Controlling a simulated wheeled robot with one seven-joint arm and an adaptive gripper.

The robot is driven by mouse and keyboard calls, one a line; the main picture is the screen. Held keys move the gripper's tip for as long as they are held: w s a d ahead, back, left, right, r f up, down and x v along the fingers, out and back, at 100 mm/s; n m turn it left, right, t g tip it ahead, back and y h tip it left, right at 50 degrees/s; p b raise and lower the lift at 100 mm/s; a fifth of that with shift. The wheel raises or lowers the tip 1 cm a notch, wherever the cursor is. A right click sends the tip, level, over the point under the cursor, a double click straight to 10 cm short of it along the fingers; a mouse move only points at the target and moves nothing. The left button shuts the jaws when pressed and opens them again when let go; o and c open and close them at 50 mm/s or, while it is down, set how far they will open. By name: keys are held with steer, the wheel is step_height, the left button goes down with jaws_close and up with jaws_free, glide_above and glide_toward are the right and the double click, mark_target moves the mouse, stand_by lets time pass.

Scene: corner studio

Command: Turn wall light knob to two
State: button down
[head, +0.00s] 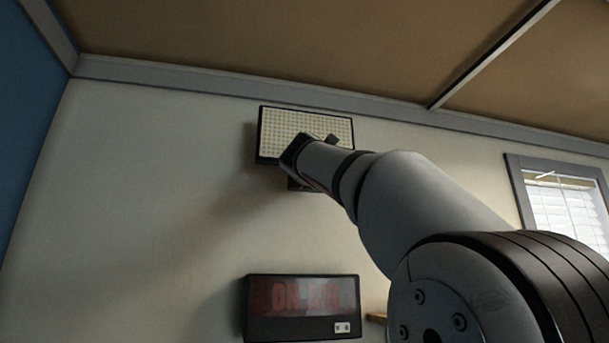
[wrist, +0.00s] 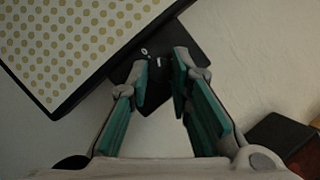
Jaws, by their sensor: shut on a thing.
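The wall light is a dark-framed panel with a grid of pale yellow dots (head: 275,130), mounted high on the wall; its dotted face also fills the upper left of the wrist view (wrist: 70,45). A black control plate (wrist: 188,48) juts from the panel's edge. The dark knob (wrist: 158,90) sits at this plate between my fingertips, and small white marks lie just beside it, too small to read. My gripper (wrist: 162,72) is shut on the knob, with a teal-padded finger on either side. In the head view my arm hides the knob and part of the panel.
A dark "ON AIR" sign box (head: 302,310) with a small white switch hangs on the wall below the light. A window with blinds (head: 565,210) is at the right. The ceiling edge runs close above the light. The wall left of it is bare.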

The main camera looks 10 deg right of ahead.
steer(key=shift+m+g+h+p, duration=0.5)
steer(key=shift+m+g, duration=0.2)
steer(key=shift+m, duration=1.2)
steer(key=c, duration=1.4)
jaws_free()
steer(key=shift+c, duration=0.2)
steer(key=shift+r, duration=0.1)
steer(key=shift+s+a, duration=0.1)
steer(key=shift+a, duration=0.05)
steer(key=v, duration=1.1)
steer(key=shift+s, duration=0.35)
